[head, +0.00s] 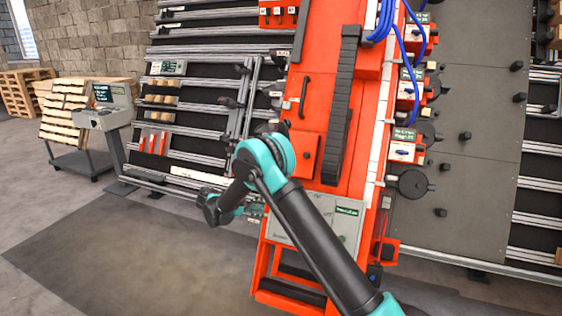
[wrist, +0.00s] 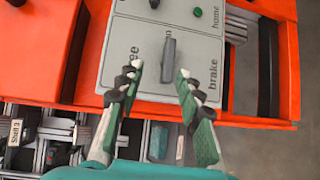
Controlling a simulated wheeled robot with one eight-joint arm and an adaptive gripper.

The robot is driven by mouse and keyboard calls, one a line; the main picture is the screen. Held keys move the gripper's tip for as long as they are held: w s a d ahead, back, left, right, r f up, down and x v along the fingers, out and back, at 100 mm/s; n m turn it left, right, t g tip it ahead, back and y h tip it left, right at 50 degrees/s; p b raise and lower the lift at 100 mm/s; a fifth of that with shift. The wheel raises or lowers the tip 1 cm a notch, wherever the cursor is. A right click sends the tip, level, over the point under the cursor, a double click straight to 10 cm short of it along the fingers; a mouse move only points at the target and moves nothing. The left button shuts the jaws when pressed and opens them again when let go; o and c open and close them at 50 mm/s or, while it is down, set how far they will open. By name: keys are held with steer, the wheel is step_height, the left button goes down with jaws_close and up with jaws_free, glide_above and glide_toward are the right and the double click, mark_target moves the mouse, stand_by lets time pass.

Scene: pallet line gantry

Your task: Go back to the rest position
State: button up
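My gripper (wrist: 159,72) is open in the wrist view, its two fingers spread and nothing held between them. A grey control panel (wrist: 125,62) lies beyond the fingertips. Its dark upright lever (wrist: 168,60) shows between the fingers, apart from both in the picture; whether the tips reach its depth I cannot tell. Partly covered lettering ending in "ee" is left of the lever, and "brake" is right of it. In the head view the panel (head: 340,222) is on the lower part of the orange gantry (head: 322,110). My arm hides part of it, and the fingers are hard to make out there.
A green button (wrist: 198,12) and the word "home" are at the panel's top right. A slatted rack (head: 190,115) stands left of the gantry, with a console (head: 103,115) farther left. Blue cables (head: 385,20) hang at the top. The floor (head: 120,240) at front left is clear.

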steer(key=s+d+r+m+g+y, duration=0.1)
steer(key=s+d+r+y, duration=0.2)
steer(key=d, duration=0.5)
steer(key=s+d+r+m+g+y, duration=0.1)
steer(key=s+d+r, duration=0.3)
steer(key=d, duration=0.5)
steer(key=s+d+r+m+g+y, duration=0.1)
steer(key=s+d+r+m+y, duration=0.1)
steer(key=s+d, duration=0.45)
steer(key=s+d+f+m+y, duration=0.1)
steer(key=s+d, duration=0.1)
steer(key=s, duration=0.5)
steer(key=s+d+f+m+y, duration=0.1)
steer(key=s+d+m+y, duration=0.1)
steer(key=s, duration=0.6)
steer(key=s+d+f+m+t+y, duration=0.1)
steer(key=s+d+f+m+y, duration=0.1)
steer(key=s+d, duration=0.2)
steer(key=s, duration=0.3)
steer(key=shift+s+d, duration=0.25)
steer(key=shift+s, duration=0.15)
steer(key=shift+c, duration=0.3)
